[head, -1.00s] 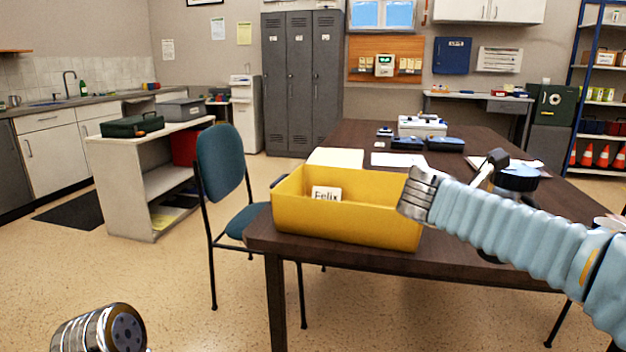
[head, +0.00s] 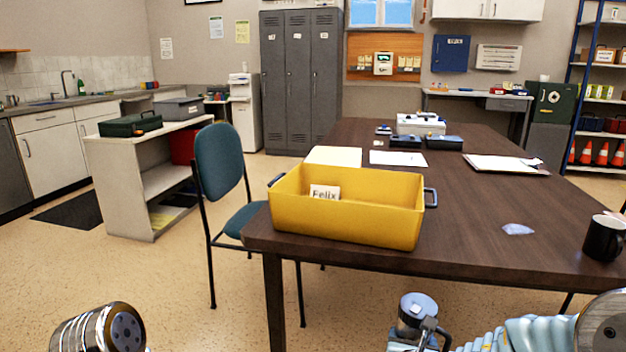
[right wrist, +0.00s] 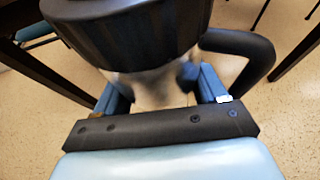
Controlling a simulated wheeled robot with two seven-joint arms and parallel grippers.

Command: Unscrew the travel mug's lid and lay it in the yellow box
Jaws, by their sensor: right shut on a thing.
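The travel mug (head: 413,318) is in my right gripper at the bottom of the head view, in front of the table's near edge. Its blue-grey lid (head: 419,303) is on top. In the right wrist view, the gripper (right wrist: 165,98) is shut on the mug's pale body, below a wide dark upper part (right wrist: 130,30); a black handle (right wrist: 262,55) curves out at right. The yellow box (head: 345,222), labelled "Felix", stands on the table's near left corner, left of and beyond the mug. Its floor is partly hidden. My left gripper is out of view.
The dark table (head: 480,215) bears a black mug (head: 604,238), a pale blue crumpled piece (head: 517,229), a clipboard (head: 500,164) and papers. A teal chair (head: 221,165) stands left of the box. The tabletop right of the box is mostly clear.

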